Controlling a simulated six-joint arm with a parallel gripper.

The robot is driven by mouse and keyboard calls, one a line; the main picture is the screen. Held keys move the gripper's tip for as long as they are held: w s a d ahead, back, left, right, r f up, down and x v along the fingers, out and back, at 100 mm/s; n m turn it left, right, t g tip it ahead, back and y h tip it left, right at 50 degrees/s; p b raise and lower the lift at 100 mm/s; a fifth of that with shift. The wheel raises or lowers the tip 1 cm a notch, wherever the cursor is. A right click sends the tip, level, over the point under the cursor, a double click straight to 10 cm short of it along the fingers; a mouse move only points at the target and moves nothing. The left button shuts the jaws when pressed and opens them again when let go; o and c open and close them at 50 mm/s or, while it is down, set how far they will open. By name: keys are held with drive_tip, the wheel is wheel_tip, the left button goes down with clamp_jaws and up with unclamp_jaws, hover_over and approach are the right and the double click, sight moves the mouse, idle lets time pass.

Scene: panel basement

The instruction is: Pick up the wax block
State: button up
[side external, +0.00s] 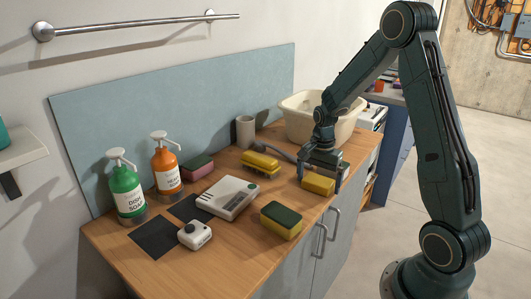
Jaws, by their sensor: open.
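A plain yellow block, which looks like the wax block (318,186), lies on the wooden counter near its front right edge. My gripper (321,178) is directly above it, pointing down. The fingers are open, one near each end of the block. The gripper body hides part of the block's top and back. I cannot tell whether the fingers touch it.
A yellow-and-green sponge (281,221) lies left of the block, near the front edge. A yellow object (260,163) lies behind it. A cream basin (305,122) stands behind my gripper. A white device (228,198) and soap bottles (127,192) are farther left.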

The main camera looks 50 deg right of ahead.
sight(319, 180)
idle(0.3)
drive_tip(key=c, duration=1)
drive_tip(key=shift+r, duration=0.1)
wheel_tip(319, 180, up, 20)
drive_tip(key=shift+f, duration=0.1)
idle(0.6)
